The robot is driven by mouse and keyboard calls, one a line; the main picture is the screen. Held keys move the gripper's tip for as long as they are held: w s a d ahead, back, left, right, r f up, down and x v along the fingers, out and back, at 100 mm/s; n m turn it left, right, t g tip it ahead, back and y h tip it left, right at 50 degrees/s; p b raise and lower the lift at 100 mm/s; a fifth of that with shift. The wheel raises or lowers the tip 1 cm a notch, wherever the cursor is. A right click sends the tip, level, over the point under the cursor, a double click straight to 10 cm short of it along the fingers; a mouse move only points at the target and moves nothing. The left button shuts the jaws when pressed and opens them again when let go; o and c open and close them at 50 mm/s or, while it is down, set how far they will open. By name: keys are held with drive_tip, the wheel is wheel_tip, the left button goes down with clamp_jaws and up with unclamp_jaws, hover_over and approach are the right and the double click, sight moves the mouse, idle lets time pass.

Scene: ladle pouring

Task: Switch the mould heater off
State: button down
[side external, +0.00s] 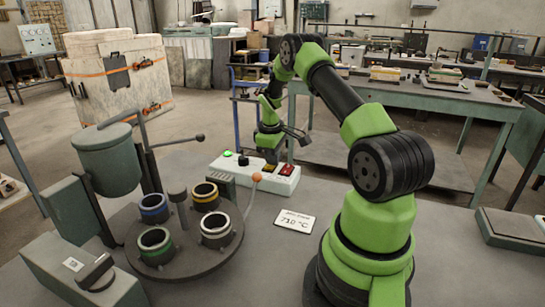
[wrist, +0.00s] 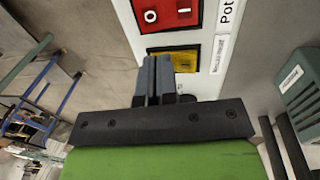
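A white control box (side external: 232,172) stands on the table. It carries a yellow switch (side external: 262,187) and a red switch (side external: 287,169). In the wrist view the red switch (wrist: 172,12) bears O and I marks and stands by a label starting "Pot". The yellow switch (wrist: 185,62) has a small label (wrist: 219,55) too blurred to read surely; its near part is hidden by my fingers. My gripper (side external: 271,158) is over the box; in the wrist view its fingers (wrist: 157,62) are together with nothing between them, tips beside or over the yellow switch. Contact cannot be told.
A green lamp (side external: 228,153) is lit on the box, near a black knob (side external: 243,160). At left, a round turntable (side external: 190,262) carries several ringed moulds beside a green pot (side external: 108,158). An orange-knobbed lever (side external: 256,177) rises before the box. A sign (side external: 294,222) reads 710 °C.

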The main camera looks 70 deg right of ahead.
drive_tip(key=shift+a, duration=0.25)
drive_tip(key=shift+a+r, duration=0.15)
drive_tip(key=shift+a, duration=0.45)
drive_tip(key=shift+r, duration=0.15)
wheel_tip(320, 180, up, 14)
drive_tip(key=a, duration=0.1)
drive_tip(key=shift+a, duration=0.35)
drive_tip(key=shift+f, duration=0.2)
